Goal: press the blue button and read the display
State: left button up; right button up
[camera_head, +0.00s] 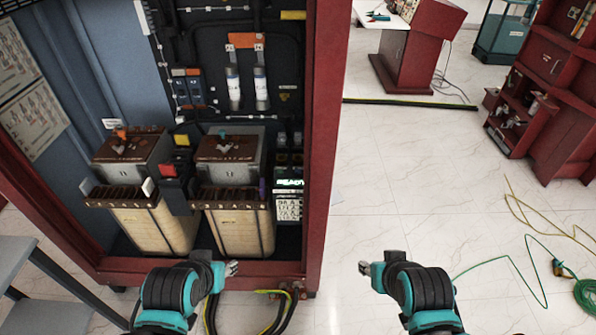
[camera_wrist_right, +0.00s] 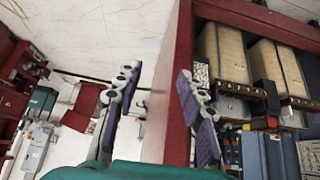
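The display (camera_head: 289,183) is a lit green strip with dark letters like "READY". It sits on a dark module low at the right inside of the red cabinet, above a white panel of printed characters (camera_head: 288,209). I cannot make out a blue button there. My left gripper (camera_head: 233,268) is in front of the cabinet's lower edge, below the right transformer; its finger opening is unclear. My right gripper (camera_head: 364,268) is over the floor, right of the cabinet. In the right wrist view its fingers (camera_wrist_right: 158,88) are apart, with nothing between them.
The cabinet's red right post (camera_head: 324,130) stands between the module and my right gripper. Two transformers (camera_head: 232,220) fill the cabinet's lower part. Black and yellow cables (camera_head: 285,300) lie at its base. A green cable (camera_head: 520,270) lies at right; the middle floor is clear.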

grip_shut()
dwell(1.1)
